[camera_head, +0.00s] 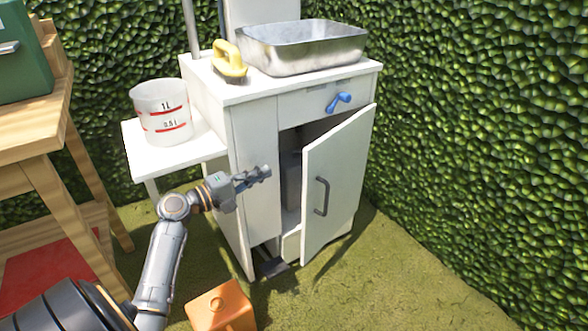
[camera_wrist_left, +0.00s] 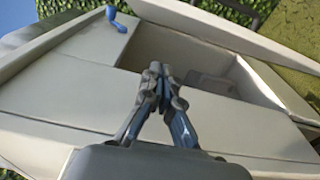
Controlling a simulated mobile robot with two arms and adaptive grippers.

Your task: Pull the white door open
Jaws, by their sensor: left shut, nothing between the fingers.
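The white door (camera_head: 345,165) stands partly open on the front of the white cabinet (camera_head: 252,150), with a dark gap at its left edge. Its grey handle (camera_head: 321,196) shows on its outer face. My left gripper (camera_head: 266,172) is shut and empty, left of the door's free edge, in front of the cabinet's fixed panel. In the left wrist view, the shut fingers (camera_wrist_left: 156,72) point toward the cabinet opening (camera_wrist_left: 190,60), where a grey object (camera_wrist_left: 212,84) shows inside. My right gripper is not in view.
A metal basin (camera_head: 300,47) and a yellow brush (camera_head: 229,60) sit on the cabinet top. A blue crank (camera_head: 339,102) is above the door. A measuring bucket (camera_head: 161,112) stands on the side shelf. An orange object (camera_head: 220,308) is on the grass. A hedge (camera_head: 480,120) borders the right; grass before the door is clear.

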